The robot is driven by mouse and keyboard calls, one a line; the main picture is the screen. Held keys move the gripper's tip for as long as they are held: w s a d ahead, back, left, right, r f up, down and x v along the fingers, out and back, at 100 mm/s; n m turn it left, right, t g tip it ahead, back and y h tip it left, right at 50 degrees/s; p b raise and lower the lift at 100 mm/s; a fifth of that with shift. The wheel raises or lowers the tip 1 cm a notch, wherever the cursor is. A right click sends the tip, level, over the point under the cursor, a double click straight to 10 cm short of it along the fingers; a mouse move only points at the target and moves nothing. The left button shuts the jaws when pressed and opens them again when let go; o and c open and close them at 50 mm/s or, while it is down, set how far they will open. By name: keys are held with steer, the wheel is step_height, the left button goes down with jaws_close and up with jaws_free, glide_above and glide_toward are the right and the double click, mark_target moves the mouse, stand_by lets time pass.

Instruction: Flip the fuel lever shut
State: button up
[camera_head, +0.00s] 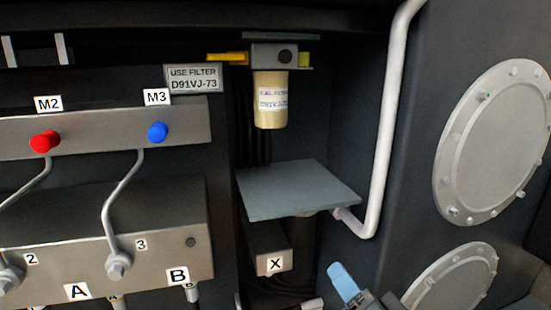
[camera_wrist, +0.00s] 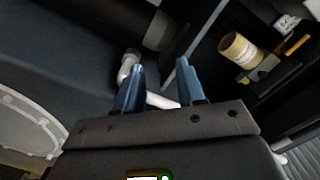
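The fuel lever (camera_head: 228,58) is yellow and sticks out to the left of the filter head (camera_head: 275,56), roughly level. In the wrist view the yellow lever (camera_wrist: 297,45) shows at the upper right, beyond the cream filter (camera_wrist: 240,50). The filter (camera_head: 270,100) hangs below the head, with a label on its front. My gripper (camera_wrist: 160,66) is open, its two blue fingers apart with nothing held between them. In the head view my gripper (camera_head: 345,280) is at the bottom, well below and to the right of the lever; only part of it shows.
A grey plate (camera_head: 295,190) juts out below the filter. A white pipe (camera_head: 385,130) runs down to the right of it. A block marked X (camera_head: 270,250) sits under the plate. A valve panel (camera_head: 100,130) with red and blue knobs fills the left. Space around the filter's front looks clear.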

steer(key=s+d+f+n+h, duration=0.1)
steer(key=s+d+f+n, duration=0.15)
steer(key=s, duration=0.65)
steer(key=s+d+f+n+g+h, duration=0.15)
steer(key=s+d+f, duration=0.25)
steer(key=s, duration=0.6)
steer(key=s+d+f+n+h, duration=0.1)
steer(key=s+d+f, duration=0.2)
steer(key=s, duration=0.6)
steer(key=s+r+n+h, duration=0.1)
steer(key=s+r, duration=0.3)
steer(key=s, duration=0.7)
steer(key=shift+s+r+n+g, duration=0.2)
steer(key=shift+n+g, duration=0.15)
steer(key=shift+n, duration=0.15)
